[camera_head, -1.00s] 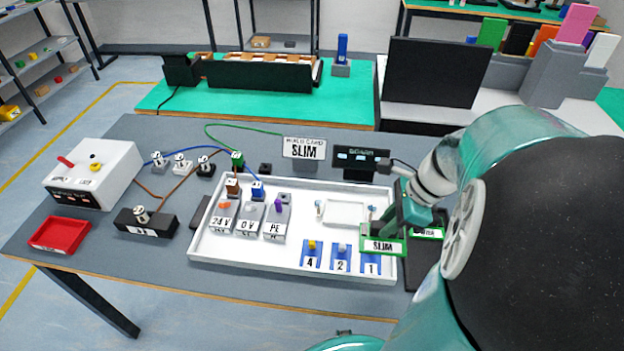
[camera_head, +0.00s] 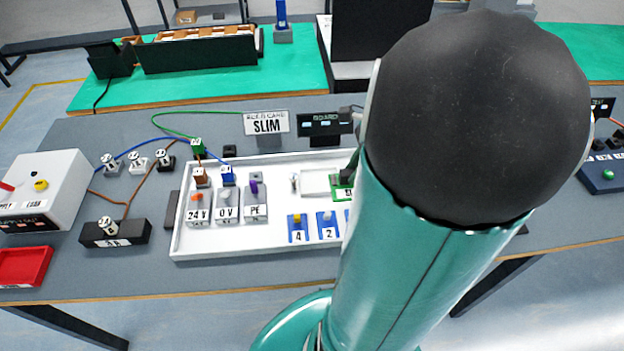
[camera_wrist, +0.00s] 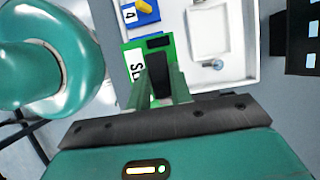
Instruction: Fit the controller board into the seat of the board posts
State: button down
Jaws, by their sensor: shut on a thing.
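The controller board is a green plate with a white label, partly readable as "SL", in the wrist view (camera_wrist: 133,62). My gripper (camera_wrist: 160,85) is shut on a black block on the board. In the head view only a green corner of the board (camera_head: 341,192) shows; my arm hides the rest and most of the gripper. The seat of the board posts is a pale raised rectangle (camera_head: 315,184) in the white tray, with a small post (camera_head: 294,180) at its left. In the wrist view the seat (camera_wrist: 209,30) lies right of the board, apart from it in the picture.
The white tray (camera_head: 182,238) holds grey 24 V, 0 V and PE blocks (camera_head: 228,208) and blue numbered pieces (camera_head: 298,229). A SLIM sign (camera_head: 266,124) and a black display (camera_head: 325,124) stand behind it. Wires run behind the tray's left side.

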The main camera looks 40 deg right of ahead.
jog(key=shift+s, duration=0.25)
jog(key=shift+w+a+r, duration=0.1)
jog(key=shift+a, duration=0.05)
jog(key=w+d+f, duration=0.1)
jog(key=w+f, duration=0.2)
jog(key=w, duration=0.1)
jog(key=w+d+f, duration=0.1)
jog(key=w+f, duration=0.2)
jog(key=w, duration=0.2)
jog(key=w+d+f, duration=0.1)
jog(key=w+f, duration=0.2)
jog(key=w, duration=0.1)
jog(key=shift+w+f, duration=0.2)
jog(key=shift+f, duration=0.2)
jog(key=shift+w+f, duration=0.2)
jog(key=shift+f, duration=1.45)
jog(key=shift+f, duration=0.1)
jog(key=c, duration=1.3)
grip_release()
jog(key=shift+o, duration=0.2)
